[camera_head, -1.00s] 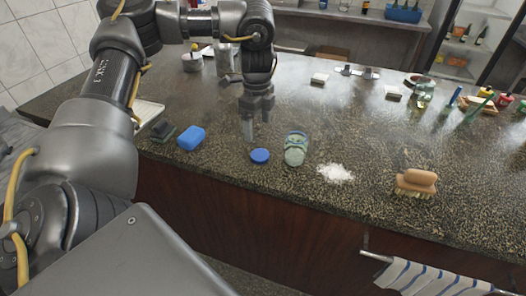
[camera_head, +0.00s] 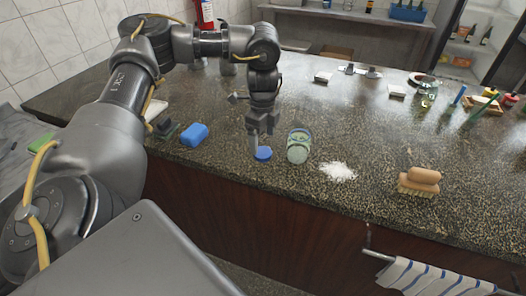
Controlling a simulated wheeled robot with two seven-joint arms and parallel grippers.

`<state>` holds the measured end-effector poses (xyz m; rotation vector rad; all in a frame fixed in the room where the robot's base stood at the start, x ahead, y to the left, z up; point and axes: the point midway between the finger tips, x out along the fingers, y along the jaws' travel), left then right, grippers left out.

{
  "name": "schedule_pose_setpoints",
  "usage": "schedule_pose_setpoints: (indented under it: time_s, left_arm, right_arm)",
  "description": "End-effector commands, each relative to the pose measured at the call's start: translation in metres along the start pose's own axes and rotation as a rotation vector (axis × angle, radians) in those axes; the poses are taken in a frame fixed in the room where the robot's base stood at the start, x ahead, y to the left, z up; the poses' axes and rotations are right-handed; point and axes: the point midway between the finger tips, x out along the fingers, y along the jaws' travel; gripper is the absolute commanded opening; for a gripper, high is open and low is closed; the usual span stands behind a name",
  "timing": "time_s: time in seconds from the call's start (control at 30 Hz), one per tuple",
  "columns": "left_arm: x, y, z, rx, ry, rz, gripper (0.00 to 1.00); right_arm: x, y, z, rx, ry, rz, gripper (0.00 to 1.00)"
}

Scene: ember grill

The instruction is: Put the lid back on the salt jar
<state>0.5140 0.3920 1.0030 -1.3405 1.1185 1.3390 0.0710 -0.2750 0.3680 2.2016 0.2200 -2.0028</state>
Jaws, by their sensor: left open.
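The blue lid (camera_head: 263,153) lies on the speckled counter. The salt jar (camera_head: 298,146), a clear glass with pale greenish contents, stands upright just right of the lid, with no lid on it. My left gripper (camera_head: 262,143) points down with its fingers open, at the lid's far side and partly overlapping it in the picture. I cannot tell whether the fingers touch the lid. My right gripper is not in view.
A heap of white salt (camera_head: 338,171) lies right of the jar. A wooden brush (camera_head: 419,181) is farther right, and a blue sponge (camera_head: 194,134) is to the left. A striped towel (camera_head: 433,279) hangs on a rail below the counter's front edge.

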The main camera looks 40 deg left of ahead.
Motion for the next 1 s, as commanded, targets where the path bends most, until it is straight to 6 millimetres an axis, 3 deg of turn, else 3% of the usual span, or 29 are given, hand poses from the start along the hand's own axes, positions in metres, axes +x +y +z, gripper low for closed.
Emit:
schedule_pose_setpoints:
  time_s: [0.33,0.77,1.0]
  left_arm:
    - [0.045,0.0,-0.001,-0.001,0.0,0.004,0.79]
    - [0.05,-0.001,-0.001,-0.001,-0.001,0.001,0.79]
    - [0.05,-0.001,-0.001,-0.001,-0.001,0.001,0.5]
  right_arm:
    - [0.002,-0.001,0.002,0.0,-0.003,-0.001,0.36]
    - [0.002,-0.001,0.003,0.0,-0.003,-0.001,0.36]
    - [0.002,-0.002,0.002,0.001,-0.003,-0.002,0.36]
